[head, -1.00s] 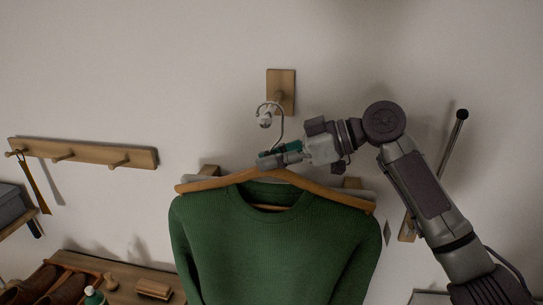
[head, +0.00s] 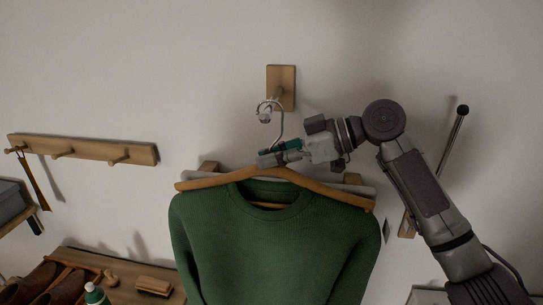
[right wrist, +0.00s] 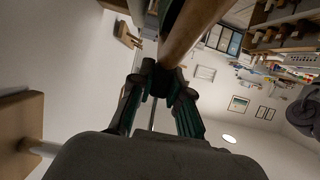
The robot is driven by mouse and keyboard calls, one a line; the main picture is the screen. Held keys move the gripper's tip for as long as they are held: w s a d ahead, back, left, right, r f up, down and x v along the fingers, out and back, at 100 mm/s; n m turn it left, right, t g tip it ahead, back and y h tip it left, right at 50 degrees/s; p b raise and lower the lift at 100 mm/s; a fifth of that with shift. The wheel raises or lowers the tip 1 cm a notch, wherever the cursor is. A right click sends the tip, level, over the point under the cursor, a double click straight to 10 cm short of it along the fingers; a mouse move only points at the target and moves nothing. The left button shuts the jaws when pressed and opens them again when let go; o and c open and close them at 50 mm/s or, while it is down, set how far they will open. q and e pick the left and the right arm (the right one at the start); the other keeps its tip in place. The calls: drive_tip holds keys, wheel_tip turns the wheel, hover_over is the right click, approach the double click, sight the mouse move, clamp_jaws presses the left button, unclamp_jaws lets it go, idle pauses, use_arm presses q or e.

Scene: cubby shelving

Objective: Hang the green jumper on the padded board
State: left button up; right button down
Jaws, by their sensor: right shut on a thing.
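The green jumper (head: 280,240) hangs on a wooden hanger (head: 215,181), upright and facing me in the head view. The hanger's metal hook (head: 281,125) rises to a wooden peg on a small wall plate (head: 281,82). The hook's curve overlaps the peg's pale end; I cannot tell whether it rests on it. A light grey edge, perhaps the padded board (head: 358,189), shows behind the hanger, mostly hidden by the jumper. My right gripper (head: 268,158) is shut on the hanger at the hook's base. The right wrist view shows its fingers (right wrist: 160,82) at the hanger's wood (right wrist: 187,32). My left gripper is out of view.
A wooden peg rail (head: 85,149) with a hanging strap is on the wall at left. Below it, a wooden shelf (head: 120,275) holds shoes, a brush (head: 154,286) and a bottle (head: 96,294). A dark rod (head: 452,138) leans at right. The upper wall is clear.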

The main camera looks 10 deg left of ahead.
drive_tip(key=c, duration=1)
unclamp_jaws()
drive_tip(key=shift+c, duration=0.2)
drive_tip(key=shift+f, duration=0.15)
drive_tip(key=d+f+v, duration=0.1)
drive_tip(key=f+v, duration=0.1)
drive_tip(key=v, duration=1.7)
drive_tip(key=shift+d+f, duration=0.2)
drive_tip(key=shift+d, duration=0.15)
drive_tip(key=shift+a, duration=0.1)
